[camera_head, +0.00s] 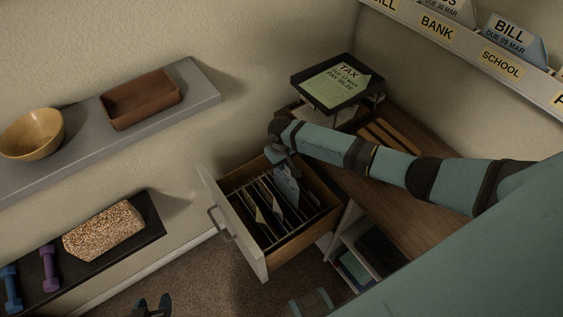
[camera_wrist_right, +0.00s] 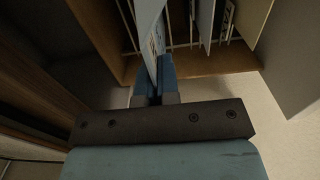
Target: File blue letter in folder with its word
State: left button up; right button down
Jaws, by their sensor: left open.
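The blue letter (camera_head: 287,187) stands upright in the open drawer (camera_head: 205,187), among the hanging folders (camera_head: 262,217). My right gripper (camera_head: 284,163) reaches down over the drawer and is shut on the letter's upper part. The right wrist view shows the letter (camera_wrist_right: 152,45) edge-on between the two blue fingers (camera_wrist_right: 157,85), with folders and rails beyond. My left gripper (camera_head: 152,306) is open and empty at the bottom edge, low over the carpet.
A black tray with a green TAX letter (camera_head: 338,84) stands on the wooden desk (camera_head: 400,215). A wall rack (camera_head: 460,38) labelled BANK and SCHOOL holds a BILL letter (camera_head: 515,38).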

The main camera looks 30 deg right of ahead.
aim_at(281, 176)
jog(key=shift+f+b, duration=2.45)
jog(key=shift+f, duration=2.3)
jog(key=c, duration=1.3)
grip_release()
jog(key=shift+r+p, duration=0.3)
jog(key=shift+r, duration=0.65)
notch_tip(281, 176, up, 11)
jog(key=shift+r+p, duration=0.1)
jog(key=shift+p, duration=0.75)
jog(key=shift+r, duration=0.4)
